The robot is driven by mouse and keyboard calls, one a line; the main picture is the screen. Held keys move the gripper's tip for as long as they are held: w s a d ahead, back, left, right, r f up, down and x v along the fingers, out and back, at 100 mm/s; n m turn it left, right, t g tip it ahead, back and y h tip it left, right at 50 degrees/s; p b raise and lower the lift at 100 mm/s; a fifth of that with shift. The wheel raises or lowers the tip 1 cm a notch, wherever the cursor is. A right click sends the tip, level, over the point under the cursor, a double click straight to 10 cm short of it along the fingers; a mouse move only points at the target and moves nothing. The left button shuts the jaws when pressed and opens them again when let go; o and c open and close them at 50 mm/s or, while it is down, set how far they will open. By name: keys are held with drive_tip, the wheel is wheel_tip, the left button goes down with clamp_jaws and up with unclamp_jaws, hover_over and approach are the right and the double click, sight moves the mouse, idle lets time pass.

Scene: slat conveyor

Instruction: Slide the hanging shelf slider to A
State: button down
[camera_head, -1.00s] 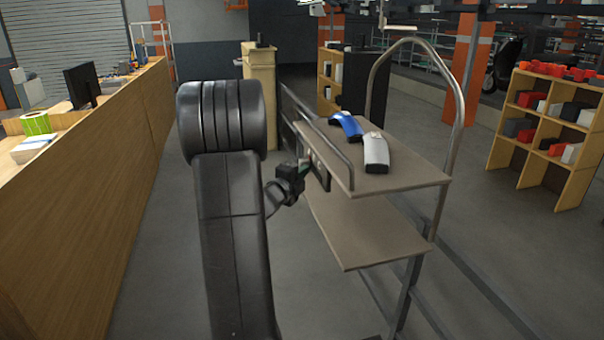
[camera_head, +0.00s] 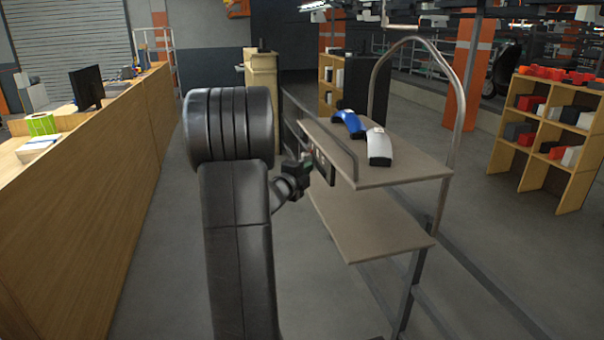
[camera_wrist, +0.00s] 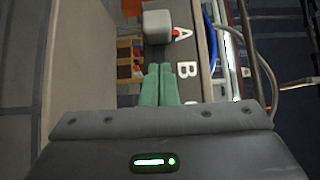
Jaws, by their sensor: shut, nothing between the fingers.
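The slider is a grey block (camera_wrist: 158,24) with a small red pointer (camera_wrist: 176,35) on its right side, at the top of the wrist view. The pointer is level with the white letter A (camera_wrist: 184,34) on a dark plate. The letter B (camera_wrist: 187,70) is below it. My gripper (camera_wrist: 160,68) has its green fingers shut together and empty. Its tips are below the block in the wrist view, with a visible gap, beside the plate near B. In the head view my gripper (camera_head: 308,166) is at the dark plate (camera_head: 323,167) on the shelf's left side; the slider is too small to make out there.
The shelf's upper board (camera_head: 400,172) carries a blue item (camera_head: 348,123) and a white one (camera_head: 379,147). A lower board (camera_head: 370,228) sits beneath. A curved rail (camera_head: 463,110) stands at its right. A long wooden counter (camera_head: 80,190) is on the left, with open floor between.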

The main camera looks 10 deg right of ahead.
drive_tip(key=b+v, duration=0.2)
drive_tip(key=v, duration=0.8)
drive_tip(key=shift+s, duration=0.5)
